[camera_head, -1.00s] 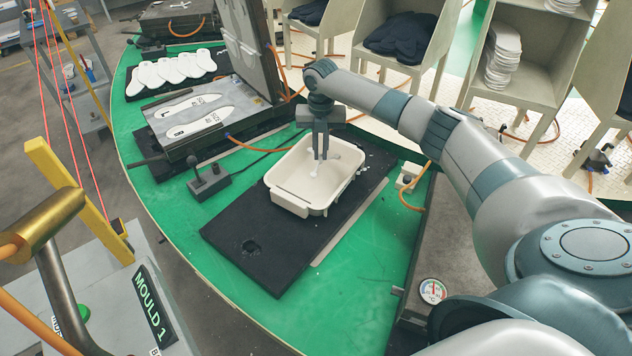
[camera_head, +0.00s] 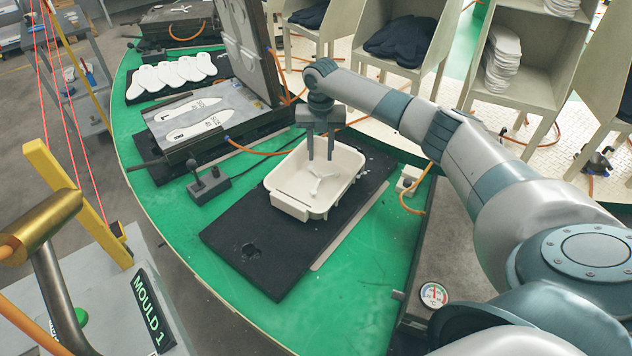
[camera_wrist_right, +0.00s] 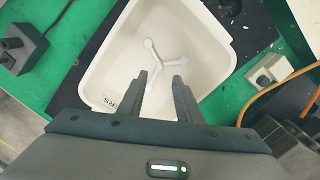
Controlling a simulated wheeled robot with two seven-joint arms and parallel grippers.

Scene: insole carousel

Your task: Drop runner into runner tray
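The runner (camera_head: 319,187) is a small white three-armed piece lying on the floor of the cream runner tray (camera_head: 290,207). In the right wrist view the runner (camera_wrist_right: 169,62) lies just beyond the fingertips, inside the tray (camera_wrist_right: 205,75). My right gripper (camera_head: 321,156) points down over the tray with its two fingers apart and nothing between them. In the right wrist view the open fingers (camera_wrist_right: 161,78) show a clear gap. My left gripper is not in view.
The tray stands on a black mat (camera_head: 255,238) on the green table (camera_head: 355,290). A black joystick box (camera_head: 209,184) is to its left, and an open mould (camera_head: 200,118) behind it. An orange hose (camera_head: 404,198) lies to the right.

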